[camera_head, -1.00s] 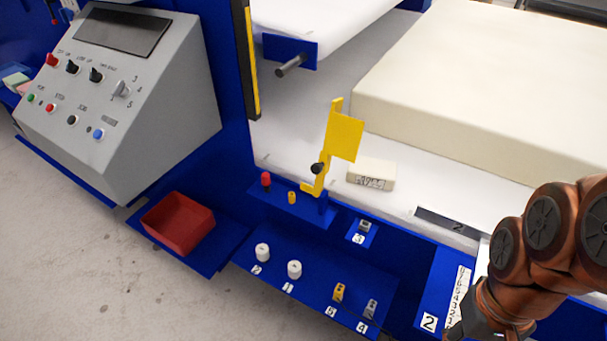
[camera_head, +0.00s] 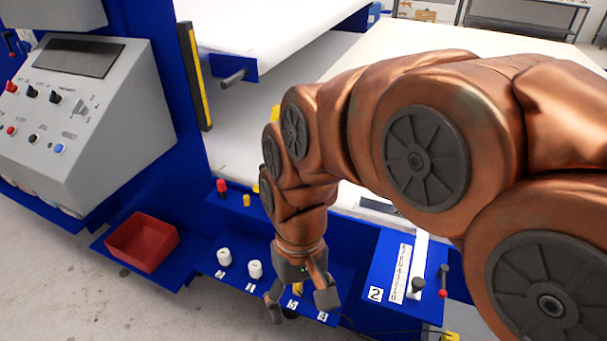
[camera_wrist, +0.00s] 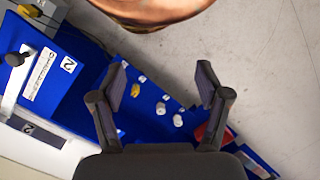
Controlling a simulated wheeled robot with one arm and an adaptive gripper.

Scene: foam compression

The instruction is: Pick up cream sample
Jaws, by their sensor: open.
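The small cream sample block, which lay on the white machine bed (camera_head: 240,140) a second ago, is not visible now; my arm covers that area in the head view. It does not show in the wrist view. A large cream foam slab (camera_head: 450,40) lies behind my arm. My gripper (camera_head: 299,304) is open and points down over the blue shelf with the small numbered parts. The wrist view also shows my gripper (camera_wrist: 161,78) with its fingers apart and nothing between them held.
A red tray (camera_head: 142,243) sits left of two white cylinders (camera_head: 255,269) on the blue shelf. A grey control console (camera_head: 85,110) stands at the left. A blue plate marked 2 (camera_head: 385,270) is right of my gripper. Bare floor (camera_wrist: 260,60) is in front.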

